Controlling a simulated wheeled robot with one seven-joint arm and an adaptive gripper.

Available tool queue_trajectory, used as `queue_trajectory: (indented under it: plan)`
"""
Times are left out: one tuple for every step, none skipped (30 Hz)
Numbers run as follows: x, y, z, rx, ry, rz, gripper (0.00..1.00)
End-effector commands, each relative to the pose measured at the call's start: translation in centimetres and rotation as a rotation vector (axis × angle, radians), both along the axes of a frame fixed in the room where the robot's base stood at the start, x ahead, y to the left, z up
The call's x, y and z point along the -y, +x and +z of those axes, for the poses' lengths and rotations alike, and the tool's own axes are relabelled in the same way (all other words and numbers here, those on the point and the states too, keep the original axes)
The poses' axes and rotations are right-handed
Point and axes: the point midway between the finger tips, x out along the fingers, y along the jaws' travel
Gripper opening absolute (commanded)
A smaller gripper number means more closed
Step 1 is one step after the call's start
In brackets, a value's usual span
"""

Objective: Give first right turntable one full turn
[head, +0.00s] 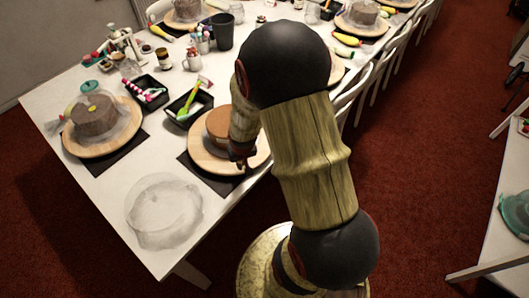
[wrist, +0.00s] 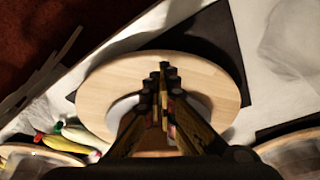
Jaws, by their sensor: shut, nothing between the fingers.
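The first right turntable (head: 200,155) is a round pale wooden disc on a black mat, near the front right of the white table. A brown cake (head: 217,124) sits on it, partly hidden by my arm. In the wrist view the same turntable (wrist: 100,95) fills the middle, with a pale round plate on it mostly behind my fingers. My gripper (head: 241,163) is shut and empty, pointing down at the turntable's right front part. In the wrist view my gripper's fingertips (wrist: 164,70) are together over the disc. I cannot tell whether they touch it.
A second turntable (head: 85,150) with a covered cake stands at the left. Black trays (head: 202,98) with tools lie behind. A dark cup (head: 222,32) and white chairs (head: 380,70) are farther back.

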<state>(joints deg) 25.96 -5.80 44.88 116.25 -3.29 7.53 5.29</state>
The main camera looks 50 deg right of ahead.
Motion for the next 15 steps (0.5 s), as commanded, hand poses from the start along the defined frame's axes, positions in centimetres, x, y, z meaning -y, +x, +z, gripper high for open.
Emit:
queue_trajectory:
  plan:
    - [-0.6, 0.7, 0.1, -0.001, -0.001, 0.007, 0.00]
    - [-1.0, 1.1, 0.1, 0.000, 0.000, 0.007, 0.00]
    - [-1.2, 1.7, -0.2, 0.005, -0.003, 0.006, 0.00]
    - [-1.5, 2.1, -0.4, 0.006, -0.002, 0.007, 0.00]
    - [-1.8, 2.4, -0.5, 0.004, -0.002, 0.006, 0.00]
    - [-2.2, 2.9, -0.5, 0.005, -0.003, 0.006, 0.00]
    - [-2.5, 3.2, -0.5, 0.005, -0.003, 0.006, 0.00]
    - [-2.9, 3.7, -0.6, 0.005, -0.003, 0.006, 0.00]
    - [-3.5, 4.4, -0.6, 0.004, -0.003, 0.007, 0.00]
    - [-3.9, 4.8, -0.6, 0.003, -0.002, 0.008, 0.00]
    - [-4.3, 5.2, -0.6, 0.003, -0.002, 0.007, 0.00]
    - [-4.7, 5.8, -0.5, 0.003, -0.001, 0.006, 0.00]
    - [-4.9, 6.1, -0.4, 0.002, -0.001, 0.005, 0.00]
    - [-5.2, 6.4, -0.4, 0.002, -0.001, 0.005, 0.00]
    - [-5.4, 6.6, -0.2, 0.002, -0.001, 0.003, 0.00]
